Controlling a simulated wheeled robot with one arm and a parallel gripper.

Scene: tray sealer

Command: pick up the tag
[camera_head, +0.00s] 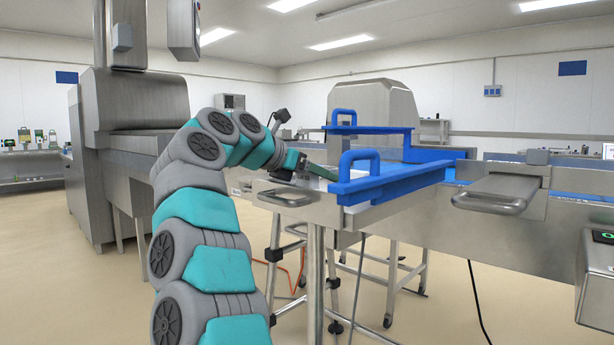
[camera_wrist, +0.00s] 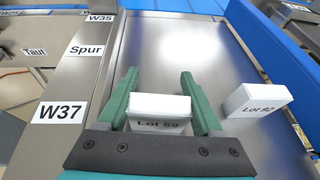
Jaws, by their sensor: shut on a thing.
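A white block-like tag marked "Lot 59" (camera_wrist: 158,106) sits between the two green fingers of my gripper (camera_wrist: 159,80) in the wrist view. My gripper is shut on it; the lower part of its printed face is partly cut off by the gripper body. A second white tag, marked "Lot 92" (camera_wrist: 253,97), stands to the right of the right finger, apart from it, on the metal surface (camera_wrist: 180,45). In the head view my gripper (camera_head: 300,168) is at the near left end of the steel machine table; the held tag cannot be made out clearly there.
Left of the metal surface, a steel edge carries labels "W35", "Spur" (camera_wrist: 86,50) and "W37" (camera_wrist: 60,112). Blue guard rails with handles (camera_head: 359,157) rise just right of my gripper in the head view. A steel drawer-like plate (camera_head: 497,188) lies farther right.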

